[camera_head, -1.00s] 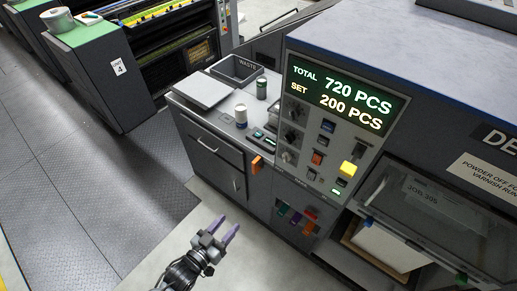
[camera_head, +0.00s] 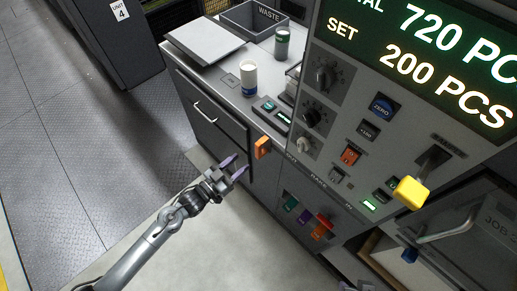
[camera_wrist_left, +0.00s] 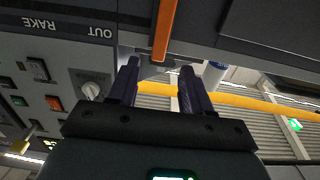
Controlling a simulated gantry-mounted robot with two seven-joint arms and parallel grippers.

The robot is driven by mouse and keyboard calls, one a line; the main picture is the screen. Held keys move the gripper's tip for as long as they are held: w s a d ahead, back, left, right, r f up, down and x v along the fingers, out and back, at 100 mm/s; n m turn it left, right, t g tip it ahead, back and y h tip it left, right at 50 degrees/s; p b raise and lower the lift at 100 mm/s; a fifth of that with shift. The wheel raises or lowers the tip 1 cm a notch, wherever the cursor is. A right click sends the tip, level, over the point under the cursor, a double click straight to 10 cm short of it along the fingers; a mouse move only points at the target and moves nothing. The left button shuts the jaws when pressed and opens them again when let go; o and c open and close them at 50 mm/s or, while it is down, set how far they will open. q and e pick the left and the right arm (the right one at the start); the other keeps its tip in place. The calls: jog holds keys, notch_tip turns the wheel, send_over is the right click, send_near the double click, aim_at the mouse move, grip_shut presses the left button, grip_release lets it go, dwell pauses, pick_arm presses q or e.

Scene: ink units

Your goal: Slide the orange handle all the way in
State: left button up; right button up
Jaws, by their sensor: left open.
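The orange handle (camera_head: 262,147) stands out from the front edge of the console, at the left end of a strip lettered OUT, RAKE and IN. In the left wrist view, which is upside down, the orange handle (camera_wrist_left: 164,30) is a bar near the OUT lettering. My left gripper (camera_head: 234,167) is open and empty, its purple fingers pointing toward the console, a little below and left of the handle. In the left wrist view the handle lies beyond and between the fingertips (camera_wrist_left: 160,68), with no contact that I can make out.
A drawer cabinet (camera_head: 205,107) stands left of the handle. A white-and-blue jar (camera_head: 249,78) and a green can (camera_head: 282,42) stand on top. Below right are coloured tabs (camera_head: 304,216). A yellow-knobbed lever (camera_head: 411,193) juts from the panel. The floor at lower left is clear.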

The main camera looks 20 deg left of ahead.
aim_at(256, 149)
pick_arm(q)
jog(key=b+x, duration=0.1)
jog(key=x, duration=0.9)
grip_shut()
